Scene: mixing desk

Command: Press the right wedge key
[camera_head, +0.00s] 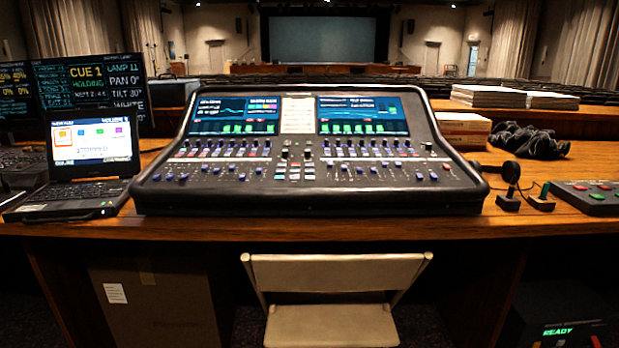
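Two small wedge-shaped pieces stand side by side on the wooden desk, right of the mixing console. The left wedge (508,203) is dark, with a dark upright part. The right wedge (542,203) has an orange-brown base and a green-tipped upright part. They look like the wedge keys, but they are too small to tell for sure or to see whether either is pressed. My gripper is not in view.
The large mixing console (307,203) fills the desk's middle. A laptop (93,150) is at left. A folding chair (335,272) stands in front.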

